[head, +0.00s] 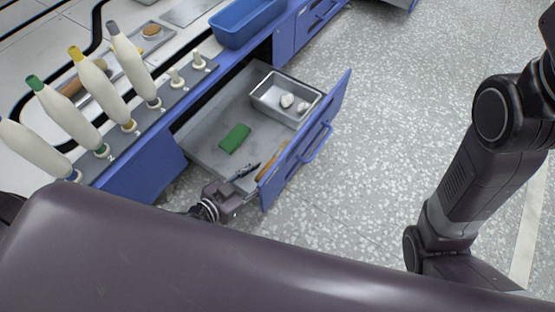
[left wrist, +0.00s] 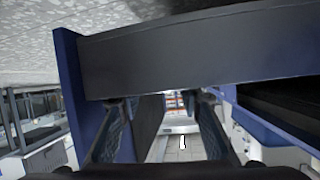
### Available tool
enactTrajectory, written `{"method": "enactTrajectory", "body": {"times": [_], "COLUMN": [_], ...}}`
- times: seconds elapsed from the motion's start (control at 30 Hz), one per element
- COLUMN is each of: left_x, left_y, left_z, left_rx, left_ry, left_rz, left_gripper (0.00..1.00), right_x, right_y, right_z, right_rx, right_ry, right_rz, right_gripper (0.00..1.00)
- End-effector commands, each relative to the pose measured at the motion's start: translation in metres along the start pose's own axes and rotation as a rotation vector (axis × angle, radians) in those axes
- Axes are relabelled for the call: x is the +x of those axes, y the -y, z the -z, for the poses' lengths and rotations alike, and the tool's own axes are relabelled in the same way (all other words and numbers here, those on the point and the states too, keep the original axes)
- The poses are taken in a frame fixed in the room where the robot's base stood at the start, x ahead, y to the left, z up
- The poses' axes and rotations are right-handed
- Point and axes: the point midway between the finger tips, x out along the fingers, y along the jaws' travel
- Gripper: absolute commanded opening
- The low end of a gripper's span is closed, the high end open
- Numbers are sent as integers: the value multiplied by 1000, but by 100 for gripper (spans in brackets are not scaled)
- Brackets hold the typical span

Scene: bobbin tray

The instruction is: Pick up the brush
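A long orange-brown object (head: 272,160), which looks like the brush, lies in the open blue drawer (head: 215,158) along the inside of its front panel. It is small and partly covered, so its bristles cannot be made out. My left gripper (head: 246,174) is at the near end of the drawer, just left of the brown object. In the left wrist view its two fingers (left wrist: 163,128) stand apart with nothing seen held between them. A dark grey panel crosses above them there. The brush cannot be made out in that view. My right arm is at the right; its gripper is not seen.
The drawer also holds a green cloth-like piece (head: 235,138) and a metal pan (head: 264,95) with white lumps. Cone-shaped bobbins (head: 100,85) stand on the counter, with a blue bin (head: 243,25) behind. The speckled floor (head: 390,110) right of the drawer is clear.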

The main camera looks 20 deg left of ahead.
Motion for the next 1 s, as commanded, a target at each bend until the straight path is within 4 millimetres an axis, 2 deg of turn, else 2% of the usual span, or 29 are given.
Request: {"method": "enactTrajectory", "body": {"times": [0.03,0.2,0.33,0.53,0.57,0.83,1.0], "left_x": [11,35,42,42,42,42,42], "left_y": [1,1,0,0,0,0,0], "left_z": [-1,-1,0,0,0,0,0], "left_rx": [-5,-3,-2,-1,-1,-1,-1], "left_ry": [-4,-3,-1,0,0,0,0], "left_rz": [4,4,1,0,0,0,0], "left_gripper": [33,33,33,33,32,2,0], "right_x": [-1,4,6,7,7,7,7], "right_y": [2,4,5,5,5,5,5], "right_z": [5,13,15,14,14,14,14], "right_rx": [-1,-5,-6,-6,-6,-5,-5], "right_ry": [-13,-37,-41,-41,-41,-41,-41], "right_rz": [4,13,16,16,16,16,16], "right_gripper": [52,52,52,52,52,52,52]}}
